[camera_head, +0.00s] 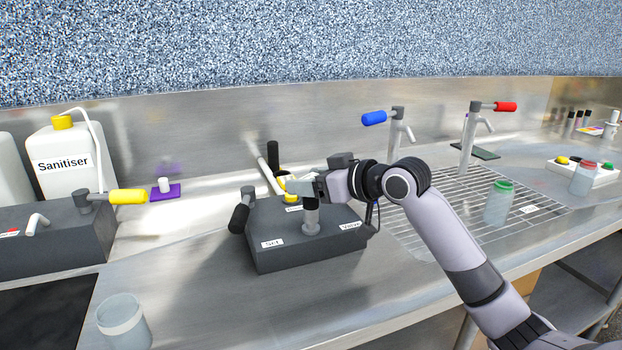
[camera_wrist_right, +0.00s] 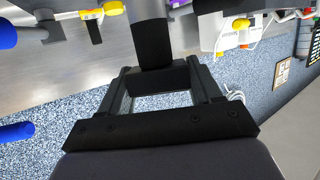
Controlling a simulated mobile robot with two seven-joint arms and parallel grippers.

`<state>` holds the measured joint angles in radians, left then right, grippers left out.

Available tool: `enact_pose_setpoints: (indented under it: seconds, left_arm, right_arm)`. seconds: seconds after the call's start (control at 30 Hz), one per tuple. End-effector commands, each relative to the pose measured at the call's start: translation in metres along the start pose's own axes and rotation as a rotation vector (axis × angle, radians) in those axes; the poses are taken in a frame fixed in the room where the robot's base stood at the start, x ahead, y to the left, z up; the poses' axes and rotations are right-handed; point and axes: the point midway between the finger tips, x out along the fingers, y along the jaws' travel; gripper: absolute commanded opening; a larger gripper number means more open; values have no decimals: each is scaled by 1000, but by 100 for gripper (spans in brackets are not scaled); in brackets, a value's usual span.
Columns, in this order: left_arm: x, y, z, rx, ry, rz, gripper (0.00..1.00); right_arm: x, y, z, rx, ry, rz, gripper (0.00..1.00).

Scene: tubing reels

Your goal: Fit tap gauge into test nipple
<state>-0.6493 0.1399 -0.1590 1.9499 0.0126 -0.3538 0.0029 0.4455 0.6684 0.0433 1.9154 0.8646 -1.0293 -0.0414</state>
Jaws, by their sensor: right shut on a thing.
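My right gripper (camera_head: 304,187) reaches in from the right and is above a dark block (camera_head: 300,250) with small white labels. It is shut on a dark, round-bodied thing, which looks like the tap gauge (camera_wrist_right: 152,42) and shows between the fingers in the right wrist view. In the head view the fingers mostly cover it. A short grey upright post (camera_head: 311,217) stands on the block right below the fingers. I cannot tell whether this post is the test nipple or part of the gauge, or whether the two are joined. My left gripper is not in view.
A black handle (camera_head: 238,218) sits at the block's left corner; another (camera_head: 272,154) stands behind, beside a grey rod. A yellow-handled tap (camera_head: 125,196) and Sanitiser can (camera_head: 62,165) are left.

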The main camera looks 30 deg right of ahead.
Motion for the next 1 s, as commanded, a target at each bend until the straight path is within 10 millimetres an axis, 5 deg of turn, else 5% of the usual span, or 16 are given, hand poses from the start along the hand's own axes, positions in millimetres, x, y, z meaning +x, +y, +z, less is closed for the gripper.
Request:
enact_pose_setpoints:
  seconds: [0.83, 0.87, 0.9, 0.93, 1.0]
  left_arm:
    - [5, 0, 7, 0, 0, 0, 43]
    - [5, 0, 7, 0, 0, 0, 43]
    - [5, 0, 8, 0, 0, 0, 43]
    - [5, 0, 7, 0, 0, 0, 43]
    - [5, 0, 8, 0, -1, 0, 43]
  right_arm:
    - [5, 0, 17, 0, -1, 0, 28]
    - [5, 0, 18, 0, -2, 0, 67]
    - [5, 0, 18, 0, -2, 0, 80]
    - [5, 0, 18, 0, -2, 0, 90]
    - [5, 0, 18, 0, -2, 0, 93]
